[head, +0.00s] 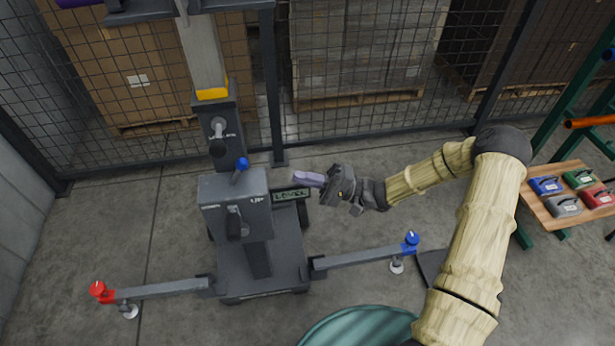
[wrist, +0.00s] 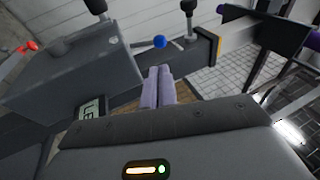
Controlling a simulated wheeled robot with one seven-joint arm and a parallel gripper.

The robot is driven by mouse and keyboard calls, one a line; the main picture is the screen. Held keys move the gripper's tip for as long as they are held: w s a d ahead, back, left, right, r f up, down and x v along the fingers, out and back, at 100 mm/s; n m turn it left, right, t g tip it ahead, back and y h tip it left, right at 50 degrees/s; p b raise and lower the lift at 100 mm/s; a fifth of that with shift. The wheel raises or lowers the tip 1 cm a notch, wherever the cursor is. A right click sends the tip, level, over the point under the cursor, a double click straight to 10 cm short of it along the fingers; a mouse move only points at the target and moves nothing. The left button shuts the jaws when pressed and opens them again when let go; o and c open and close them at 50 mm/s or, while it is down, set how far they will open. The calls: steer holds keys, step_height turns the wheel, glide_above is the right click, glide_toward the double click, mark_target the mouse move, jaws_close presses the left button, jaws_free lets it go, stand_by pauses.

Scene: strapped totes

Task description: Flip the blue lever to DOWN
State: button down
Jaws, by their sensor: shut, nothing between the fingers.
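The blue-knobbed lever (head: 242,164) stands on top of the grey control box (head: 225,190), its shaft slanting up to the blue ball. In the wrist view its blue ball (wrist: 160,41) shows just beyond my fingertips. My gripper (head: 298,180) is to the right of the box, with its pale purple fingers pointing left toward it. The fingers (wrist: 160,72) are shut together and empty, apart from the lever. No UP or DOWN marking by the lever is readable.
A black handle (head: 235,225) is on the box's front and another (head: 218,131) on the mast. A LEVEL display (head: 291,195) sits below my fingers. Outrigger legs end in red (head: 102,292) and blue (head: 410,246). A mesh fence stands behind; small cases lie on a wooden shelf (head: 540,205).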

glide_toward(238, 172)
steer(key=a+r, duration=0.3)
steer(key=a, duration=0.1)
steer(key=shift+w+a+r+p, duration=0.1)
steer(key=shift+w+r+p, duration=0.1)
steer(key=shift+w+p, duration=0.1)
steer(key=shift+w+r, duration=0.1)
steer(key=shift+w, duration=0.05)
steer(key=shift+p, duration=0.3)
